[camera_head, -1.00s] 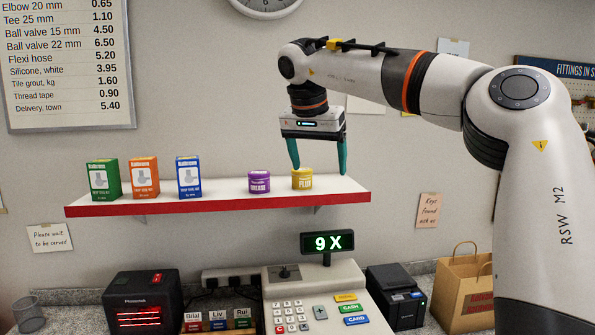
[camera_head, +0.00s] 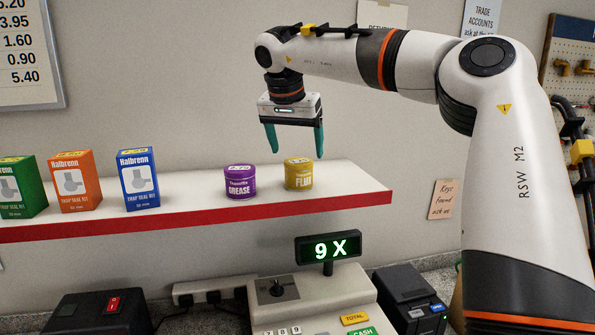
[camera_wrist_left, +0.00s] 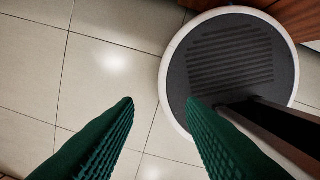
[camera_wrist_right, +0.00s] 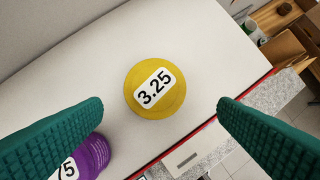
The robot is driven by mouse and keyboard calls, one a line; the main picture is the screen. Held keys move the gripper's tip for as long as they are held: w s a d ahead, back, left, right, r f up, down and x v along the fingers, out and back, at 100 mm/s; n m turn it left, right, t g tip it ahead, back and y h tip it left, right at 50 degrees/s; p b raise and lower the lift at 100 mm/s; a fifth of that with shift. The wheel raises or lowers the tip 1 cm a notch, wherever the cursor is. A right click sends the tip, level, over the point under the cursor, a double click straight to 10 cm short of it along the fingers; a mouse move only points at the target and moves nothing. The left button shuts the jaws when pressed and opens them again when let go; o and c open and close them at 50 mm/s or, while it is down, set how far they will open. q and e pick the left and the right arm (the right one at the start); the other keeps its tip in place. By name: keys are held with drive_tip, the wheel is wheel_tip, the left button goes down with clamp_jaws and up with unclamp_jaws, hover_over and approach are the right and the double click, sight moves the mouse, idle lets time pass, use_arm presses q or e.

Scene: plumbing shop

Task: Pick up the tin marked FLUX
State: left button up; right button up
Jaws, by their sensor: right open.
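The yellow FLUX tin (camera_head: 298,176) stands upright on the wall shelf, right of the purple GREASE tin (camera_head: 240,184). My right gripper (camera_head: 295,154) is open and empty, pointing down above the FLUX tin, with a fingertip to either side of it in the picture. In the right wrist view the FLUX tin's lid (camera_wrist_right: 155,90), labelled 3.25, shows between the two green fingers, touching neither. The GREASE tin (camera_wrist_right: 88,156) is partly hidden by a finger there. My left gripper (camera_wrist_left: 159,99) is open and empty above the tiled floor, seen only in its wrist view.
The white shelf with a red front edge (camera_head: 354,198) also holds green (camera_head: 22,187), orange (camera_head: 75,182) and blue (camera_head: 138,180) boxes to the left. The shelf is bare right of the FLUX tin. A till with a display (camera_head: 328,246) stands below.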

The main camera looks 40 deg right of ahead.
sight(297, 162)
drive_tip(key=shift+p+x, duration=0.3)
drive_tip(key=shift+x, duration=0.85)
drive_tip(key=shift+d+f, duration=0.15)
drive_tip(key=shift+f, duration=0.1)
drive_tip(key=shift+w+f+p, duration=0.1)
drive_tip(key=shift+f+p, duration=0.15)
drive_tip(key=shift+p, duration=0.05)
drive_tip(key=p+x, duration=0.1)
drive_tip(key=x, duration=0.2)
drive_tip(key=p+x, duration=0.1)
drive_tip(key=shift+w+f+p, duration=0.15)
drive_tip(key=shift+w+p, duration=0.15)
drive_tip(key=shift+d+f, duration=0.15)
drive_tip(key=shift+f, duration=0.05)
use_arm(q)
drive_tip(key=r, duration=0.1)
drive_tip(key=w+r, duration=0.1)
drive_tip(key=r, duration=0.2)
drive_tip(key=shift+w+d+r, duration=0.1)
drive_tip(key=shift+w+d, duration=0.1)
drive_tip(key=shift+d, duration=0.05)
use_arm(e)
drive_tip(key=c, duration=0.5)
use_arm(q)
drive_tip(key=shift+s, duration=0.1)
use_arm(e)
drive_tip(key=c, duration=0.6)
